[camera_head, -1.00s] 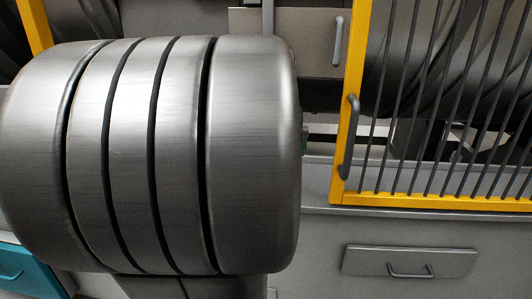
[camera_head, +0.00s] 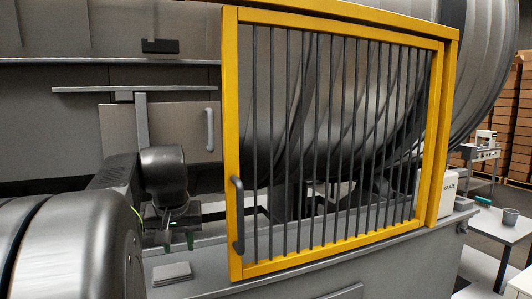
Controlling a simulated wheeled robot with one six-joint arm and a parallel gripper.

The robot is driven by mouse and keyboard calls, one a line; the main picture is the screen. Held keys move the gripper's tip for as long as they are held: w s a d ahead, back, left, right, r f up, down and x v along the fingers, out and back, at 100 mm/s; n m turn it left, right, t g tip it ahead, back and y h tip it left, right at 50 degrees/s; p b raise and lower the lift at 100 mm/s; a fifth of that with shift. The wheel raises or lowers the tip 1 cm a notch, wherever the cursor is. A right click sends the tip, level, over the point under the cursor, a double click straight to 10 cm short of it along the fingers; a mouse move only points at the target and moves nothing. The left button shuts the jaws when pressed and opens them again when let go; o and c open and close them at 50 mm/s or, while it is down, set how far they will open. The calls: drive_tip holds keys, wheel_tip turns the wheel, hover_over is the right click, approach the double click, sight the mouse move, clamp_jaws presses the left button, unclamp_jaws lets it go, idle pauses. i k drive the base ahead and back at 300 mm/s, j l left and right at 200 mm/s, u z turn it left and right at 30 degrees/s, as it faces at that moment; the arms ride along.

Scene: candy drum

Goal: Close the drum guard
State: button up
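The drum guard (camera_head: 334,24) is a yellow-framed panel with dark vertical bars in the middle of the head view. It stands in front of the right part of the large metal drum (camera_head: 480,60). Its dark upright handle (camera_head: 237,215) is on the left side of the frame. My gripper (camera_head: 178,243) is left of the handle, apart from it. Its two green-tipped fingers look spread, with nothing seen between them. My arm's large metal link fills the lower left and hides what lies behind it.
A grey panel (camera_head: 180,135) with its own handle is left of the guard. A ledge (camera_head: 215,275) runs below the guard, with a small flat plate (camera_head: 172,273) on it.

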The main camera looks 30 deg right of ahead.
sight(232, 16)
drive_tip(key=k+z, duration=0.1)
drive_tip(key=z, duration=0.2)
drive_tip(key=k+j+z, duration=0.1)
drive_tip(key=z, duration=0.2)
drive_tip(key=i+l+z, duration=0.1)
drive_tip(key=z, duration=0.4)
drive_tip(key=i+z, duration=0.15)
drive_tip(key=z, duration=0.3)
drive_tip(key=i+l+z, duration=0.2)
drive_tip(key=l, duration=0.15)
drive_tip(key=i+l+u, duration=0.15)
drive_tip(key=l, duration=0.2)
drive_tip(key=l+u, duration=0.15)
drive_tip(key=l, duration=0.15)
drive_tip(key=i+l+u, duration=0.2)
drive_tip(key=l, duration=0.2)
drive_tip(key=k+j, duration=0.05)
